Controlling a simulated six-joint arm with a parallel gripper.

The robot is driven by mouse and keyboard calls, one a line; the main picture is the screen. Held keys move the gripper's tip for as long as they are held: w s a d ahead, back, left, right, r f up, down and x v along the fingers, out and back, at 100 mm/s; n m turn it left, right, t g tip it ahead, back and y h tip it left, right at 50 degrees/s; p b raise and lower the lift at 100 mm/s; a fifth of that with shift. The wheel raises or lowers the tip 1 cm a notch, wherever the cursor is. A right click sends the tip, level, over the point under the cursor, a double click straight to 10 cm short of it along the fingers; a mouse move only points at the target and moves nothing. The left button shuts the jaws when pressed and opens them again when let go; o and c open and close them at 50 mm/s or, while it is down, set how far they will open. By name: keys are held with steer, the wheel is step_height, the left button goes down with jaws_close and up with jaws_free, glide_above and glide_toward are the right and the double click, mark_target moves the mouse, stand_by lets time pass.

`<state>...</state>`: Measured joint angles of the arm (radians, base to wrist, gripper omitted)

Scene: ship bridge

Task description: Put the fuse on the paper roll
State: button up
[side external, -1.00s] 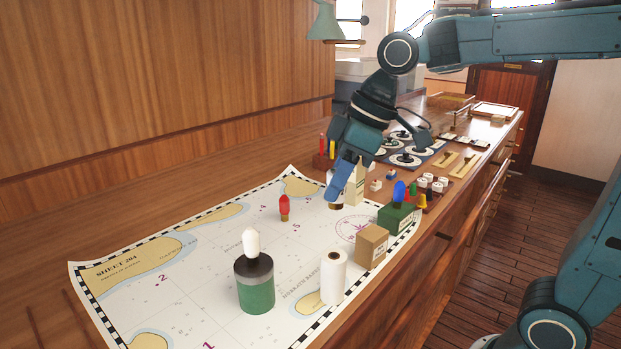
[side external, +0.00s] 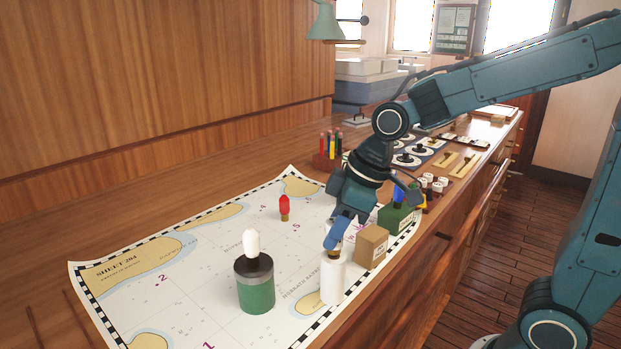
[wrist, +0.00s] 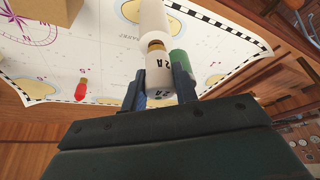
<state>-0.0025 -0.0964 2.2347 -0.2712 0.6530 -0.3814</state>
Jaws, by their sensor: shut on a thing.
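My gripper (side external: 335,240) is directly over the paper roll in the side view. In the wrist view its fingers (wrist: 158,84) are shut on the fuse (wrist: 159,67), a pale cylinder marked 2A with a brass end. The fuse's brass end points at the paper roll (wrist: 153,18). I cannot tell whether they touch. In the side view the white paper roll (side external: 333,279) stands upright on the chart, and the fingers hide most of the fuse.
A green canister (side external: 256,292) topped by a white bulb (side external: 251,242) stands left of the roll. A cardboard box (side external: 372,246) and a green box (side external: 396,219) stand behind it, to the right. A red bulb (side external: 284,207) stands on the chart (side external: 205,270).

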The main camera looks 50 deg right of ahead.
steer(key=shift+f, duration=0.35)
steer(key=shift+f, duration=0.15)
steer(key=o, duration=1)
steer(key=v, duration=1.2)
steer(key=shift+s+a, duration=0.1)
